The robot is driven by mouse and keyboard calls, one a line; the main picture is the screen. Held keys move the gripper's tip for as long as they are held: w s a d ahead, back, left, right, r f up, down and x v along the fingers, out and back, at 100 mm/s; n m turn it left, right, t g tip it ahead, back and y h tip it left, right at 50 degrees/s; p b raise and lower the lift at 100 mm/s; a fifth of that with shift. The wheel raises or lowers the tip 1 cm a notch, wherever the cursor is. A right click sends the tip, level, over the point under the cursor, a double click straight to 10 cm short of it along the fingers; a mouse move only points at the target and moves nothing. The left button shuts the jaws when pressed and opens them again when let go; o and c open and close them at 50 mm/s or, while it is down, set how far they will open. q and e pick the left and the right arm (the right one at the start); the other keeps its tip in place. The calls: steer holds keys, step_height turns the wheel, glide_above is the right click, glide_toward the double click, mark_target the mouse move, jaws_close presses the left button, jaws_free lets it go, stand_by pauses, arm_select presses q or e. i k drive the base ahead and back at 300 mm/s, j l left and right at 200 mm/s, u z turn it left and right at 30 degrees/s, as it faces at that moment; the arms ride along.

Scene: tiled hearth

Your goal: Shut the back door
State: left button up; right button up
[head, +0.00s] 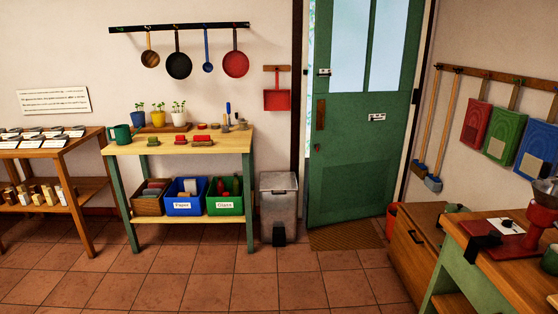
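The back door (357,170) is green with two glass panes at the top, at the right of centre in the head view. It stands slightly ajar: a narrow bright strip of outdoors shows along its left edge. Its bottom left corner stands out into the room, and a hinge (416,97) shows on the right side. A brown plate (320,114) is on its left edge, with a small latch (323,72) above it. Neither of my grippers is in view.
A doormat (345,236) lies at the door's foot. A grey pedal bin (278,207) stands left of the door. A wooden chest (410,245) and a red bucket (391,220) are to the right, beside a worktable (520,270). The tiled floor (250,290) in front is clear.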

mark_target(371, 47)
steer(key=i, duration=2.15)
